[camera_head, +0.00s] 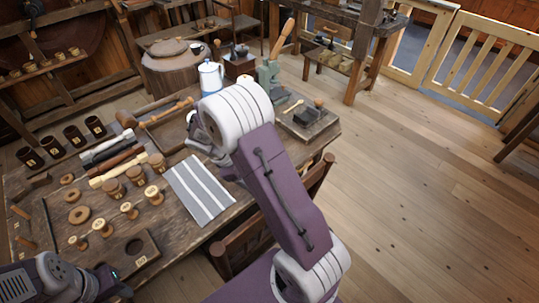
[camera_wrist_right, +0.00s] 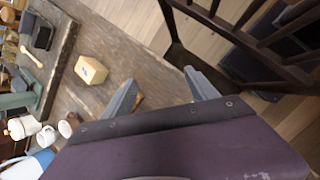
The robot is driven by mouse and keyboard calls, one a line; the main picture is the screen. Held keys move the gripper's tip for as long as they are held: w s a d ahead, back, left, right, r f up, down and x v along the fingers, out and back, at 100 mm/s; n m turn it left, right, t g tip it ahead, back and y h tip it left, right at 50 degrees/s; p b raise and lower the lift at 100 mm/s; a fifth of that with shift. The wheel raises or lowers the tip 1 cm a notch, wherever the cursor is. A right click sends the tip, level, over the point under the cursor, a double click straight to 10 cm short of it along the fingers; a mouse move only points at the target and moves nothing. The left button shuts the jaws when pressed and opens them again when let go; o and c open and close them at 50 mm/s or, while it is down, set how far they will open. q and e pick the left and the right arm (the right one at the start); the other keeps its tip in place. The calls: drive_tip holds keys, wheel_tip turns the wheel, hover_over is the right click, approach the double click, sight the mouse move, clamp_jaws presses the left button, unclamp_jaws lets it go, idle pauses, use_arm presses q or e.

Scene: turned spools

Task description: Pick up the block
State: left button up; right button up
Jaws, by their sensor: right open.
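A light wooden block (camera_wrist_right: 91,70) lies on the worn table top in the right wrist view, left of my right gripper (camera_wrist_right: 160,78). The gripper's two grey fingers are spread apart with no block between them, and the block is clear of them. In the head view I cannot make out this block; my right arm covers part of the table there. My right gripper is mostly hidden behind that arm. My left gripper (camera_head: 118,287) is at the bottom left of the head view, partly cut off; its fingers do not show clearly.
Turned spools (camera_head: 154,195), a striped cloth (camera_head: 201,190) and several dark cups (camera_head: 73,136) stand or lie on the table (camera_head: 190,228). A blue-and-white jug (camera_head: 210,77) stands at the back. A dark chair (camera_wrist_right: 190,50) is close beside the table edge.

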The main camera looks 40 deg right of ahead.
drive_tip(key=w+d+f+n+h, duration=0.1)
drive_tip(key=w+d, duration=0.1)
drive_tip(key=w, duration=0.1)
drive_tip(key=w+d+f+n+h+b, duration=0.1)
drive_tip(key=w+d+f+n+h, duration=0.1)
drive_tip(key=d, duration=0.1)
drive_tip(key=w+d+f+n+h, duration=0.1)
drive_tip(key=w+d+n, duration=0.1)
drive_tip(key=w, duration=0.1)
drive_tip(key=shift+w+d+f+h, duration=0.25)
drive_tip(key=shift+w+f+h, duration=0.05)
drive_tip(key=shift+w+h, duration=0.1)
drive_tip(key=w+d+n+h, duration=0.1)
drive_tip(key=w, duration=0.1)
drive_tip(key=w+d+n+t+h+b, duration=0.1)
drive_tip(key=n, duration=0.1)
drive_tip(key=shift+w+d+h, duration=0.2)
drive_tip(key=shift+w+h, duration=0.15)
drive_tip(key=shift+h, duration=0.05)
drive_tip(key=shift+w+d+r+n+h, duration=0.1)
drive_tip(key=shift+w+d+n+h, duration=0.2)
drive_tip(key=shift+w, duration=0.1)
drive_tip(key=x, duration=0.9)
drive_tip(key=shift+s, duration=0.2)
drive_tip(key=shift+c, duration=0.9)
use_arm(q)
wheel_tip(320, 180, down, 3)
drive_tip(key=shift+s+r, duration=0.1)
use_arm(e)
clamp_jaws()
